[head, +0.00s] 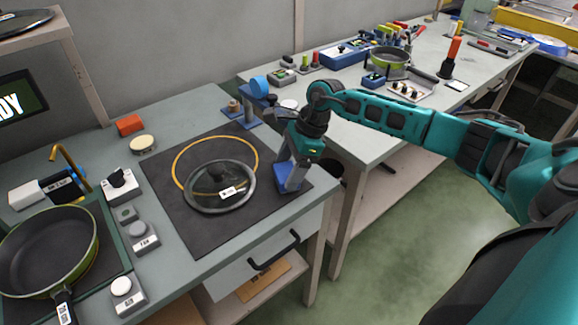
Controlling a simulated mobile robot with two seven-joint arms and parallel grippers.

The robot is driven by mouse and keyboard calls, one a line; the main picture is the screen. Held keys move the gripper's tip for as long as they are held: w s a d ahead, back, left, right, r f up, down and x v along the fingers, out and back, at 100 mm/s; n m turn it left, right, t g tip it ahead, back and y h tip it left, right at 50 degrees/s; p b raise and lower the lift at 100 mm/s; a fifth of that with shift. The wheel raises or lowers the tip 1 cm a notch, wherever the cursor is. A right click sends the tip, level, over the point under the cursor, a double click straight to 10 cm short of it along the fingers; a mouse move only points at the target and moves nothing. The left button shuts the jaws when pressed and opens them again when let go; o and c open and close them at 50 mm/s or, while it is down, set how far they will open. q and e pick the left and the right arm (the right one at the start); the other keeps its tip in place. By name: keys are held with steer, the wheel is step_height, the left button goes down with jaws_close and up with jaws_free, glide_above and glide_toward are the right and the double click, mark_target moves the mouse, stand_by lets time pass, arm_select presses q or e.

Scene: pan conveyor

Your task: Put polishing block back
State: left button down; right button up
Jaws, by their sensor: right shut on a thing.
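My right gripper (291,167) comes in from the right and points down over the right edge of the dark mat (225,238). It is shut on a blue block (288,184), which I take to be the polishing block. The block is at the mat's edge, right of the glass lid (219,190); I cannot tell whether it touches the mat. The fingers hide part of the block. My left gripper is not in view.
A yellow ring (214,137) lies on the mat, partly under the lid. A blue stand (249,117) is behind the mat. An orange block (129,125) lies at the bench's back left. A pan (47,247) and labelled buttons (142,237) stand at left.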

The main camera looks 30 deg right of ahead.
steer(key=shift+f, duration=0.15)
steer(key=o, duration=0.9)
steer(key=shift+o, duration=0.2)
steer(key=shift+r, duration=0.35)
steer(key=v, duration=1.1)
steer(key=shift+d+r+b, duration=0.2)
steer(key=shift+r+b, duration=0.1)
steer(key=shift+s, duration=0.15)
